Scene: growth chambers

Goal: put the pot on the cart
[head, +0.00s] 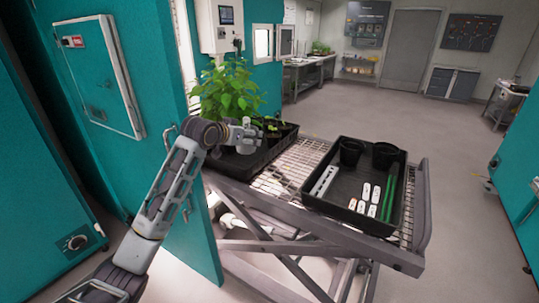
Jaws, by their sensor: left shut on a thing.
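The cart (288,168) has a wire mesh top and a folding metal frame, and stands right of my left arm. My left gripper (262,134) is shut over the left end of the cart, in front of a leafy green plant (228,90). The gripper and wrist hide what lies between the fingers, so I cannot tell whether it is this plant's pot. Two empty black pots, one on the left (351,151) and one on the right (384,155), stand in a black tray (333,209) on the cart's right part. My right gripper is not in view.
A long black tray (245,168) with small seedlings lies at the cart's left end. White labels (370,197) and green stakes (388,195) lie in the right tray. Bare mesh shows between the trays. Teal chamber walls (150,75) stand close on the left.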

